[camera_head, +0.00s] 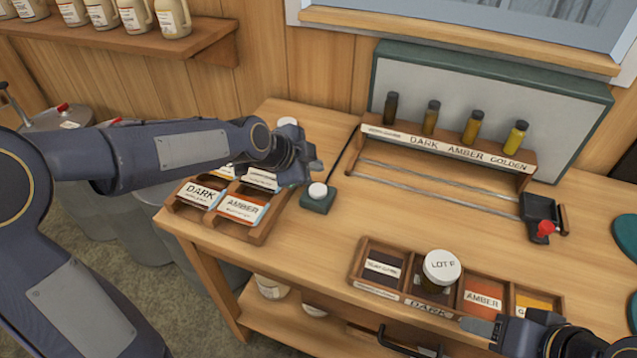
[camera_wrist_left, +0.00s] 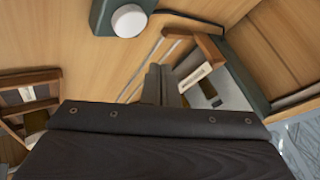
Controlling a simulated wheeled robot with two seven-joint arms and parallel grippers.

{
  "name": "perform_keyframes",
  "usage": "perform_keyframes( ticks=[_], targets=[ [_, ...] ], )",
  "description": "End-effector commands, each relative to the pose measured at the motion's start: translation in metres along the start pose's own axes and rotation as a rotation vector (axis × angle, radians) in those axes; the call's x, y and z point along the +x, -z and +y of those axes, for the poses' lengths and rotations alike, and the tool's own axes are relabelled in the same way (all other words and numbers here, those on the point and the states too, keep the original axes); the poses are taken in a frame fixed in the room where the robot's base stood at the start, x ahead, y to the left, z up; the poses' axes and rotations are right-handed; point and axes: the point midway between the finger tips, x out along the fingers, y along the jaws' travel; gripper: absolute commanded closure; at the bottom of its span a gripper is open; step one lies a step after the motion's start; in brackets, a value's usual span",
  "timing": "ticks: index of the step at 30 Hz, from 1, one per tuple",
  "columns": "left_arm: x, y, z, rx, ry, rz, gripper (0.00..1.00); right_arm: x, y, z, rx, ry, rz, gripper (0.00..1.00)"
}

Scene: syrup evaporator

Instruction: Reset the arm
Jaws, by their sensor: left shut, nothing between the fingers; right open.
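My left arm reaches in from the left in the head view. Its gripper (camera_head: 312,167) is shut and empty, above the table between the label tray and the green box with a white button (camera_head: 318,196). In the left wrist view its closed fingers (camera_wrist_left: 162,85) point across the table towards the sample rack. My right gripper (camera_head: 478,327) is at the bottom right of the head view, in front of the compartment tray; it is open, with no object seen in it. A jar with a white "LOT" lid (camera_head: 441,267) stands in that tray, apart from both grippers.
The label tray (camera_head: 258,232) holds DARK and AMBER cards. The compartment tray (camera_head: 357,268) lies near the front edge. A rack (camera_head: 450,149) of sample bottles stands before a pale panel, with a slider and red knob (camera_head: 545,229) right. The table's middle (camera_head: 410,218) is clear.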

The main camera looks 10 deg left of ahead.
Motion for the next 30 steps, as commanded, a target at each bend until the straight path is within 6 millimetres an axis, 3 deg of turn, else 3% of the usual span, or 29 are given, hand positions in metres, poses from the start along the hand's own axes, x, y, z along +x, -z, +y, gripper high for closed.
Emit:
perform_keyframes(
  ticks=[5, 19, 22, 26, 30],
  targets=[
    [-0.013, 0.01, -0.01, 0.001, 0.001, 0.0, 1.0, -0.009, 0.004, -0.004, 0.0, 0.0, 0.0, 0.5],
    [-0.014, 0.01, -0.01, -0.001, 0.0, 0.0, 1.0, -0.008, 0.004, -0.004, 0.0, 0.0, 0.0, 0.5],
    [-0.021, 0.007, -0.007, -0.031, -0.001, -0.006, 1.0, -0.008, 0.004, -0.004, 0.0, 0.0, 0.0, 0.5],
    [-0.058, -0.008, 0.008, -0.204, -0.002, -0.038, 1.0, -0.008, 0.004, -0.004, 0.0, 0.0, 0.0, 0.5],
    [-0.118, -0.034, 0.053, -0.558, -0.005, -0.097, 1.0, -0.008, 0.004, -0.004, 0.0, 0.0, 0.0, 0.5]
  ],
)
